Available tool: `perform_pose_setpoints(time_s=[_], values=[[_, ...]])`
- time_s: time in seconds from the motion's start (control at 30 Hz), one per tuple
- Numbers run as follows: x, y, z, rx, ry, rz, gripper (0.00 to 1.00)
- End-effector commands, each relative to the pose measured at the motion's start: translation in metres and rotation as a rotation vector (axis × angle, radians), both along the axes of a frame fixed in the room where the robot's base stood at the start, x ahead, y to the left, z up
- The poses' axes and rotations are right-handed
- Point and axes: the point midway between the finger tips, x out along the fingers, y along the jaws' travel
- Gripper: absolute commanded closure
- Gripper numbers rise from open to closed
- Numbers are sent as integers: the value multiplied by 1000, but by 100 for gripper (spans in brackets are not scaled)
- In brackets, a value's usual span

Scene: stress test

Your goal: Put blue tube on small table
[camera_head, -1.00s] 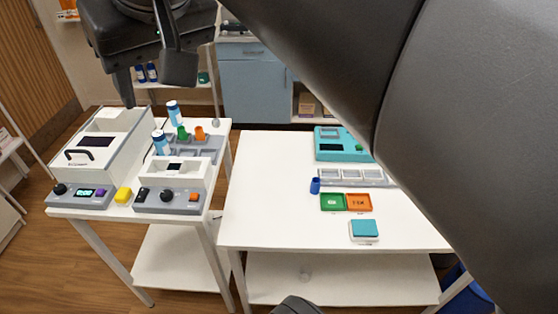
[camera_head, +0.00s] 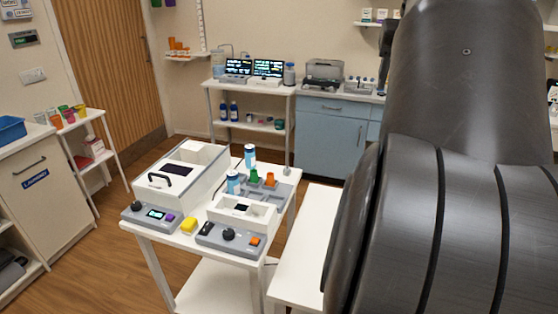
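No loose blue tube shows now; my large dark arm covers the right side, including most of the white table (camera_head: 301,262) where a small blue tube stood earlier. On the smaller white table (camera_head: 158,233) at centre left stand two white-and-blue capped bottles (camera_head: 250,156), a green piece (camera_head: 255,176) and an orange piece (camera_head: 270,179) at a grey tray. I cannot tell which table the task calls small. My gripper is out of view.
A cabinet (camera_head: 40,190), small shelf and blue-fronted counter (camera_head: 330,138) stand around.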

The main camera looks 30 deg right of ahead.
Motion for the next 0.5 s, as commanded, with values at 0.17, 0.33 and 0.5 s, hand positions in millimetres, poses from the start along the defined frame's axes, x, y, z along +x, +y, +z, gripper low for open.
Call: perform_pose_setpoints(time_s=[0.17,0.33,0.5], values=[[-17,-45,-6,6,10,-82,45],[-24,-58,-27,9,15,-104,45],[-24,-58,-64,9,15,-104,45]])
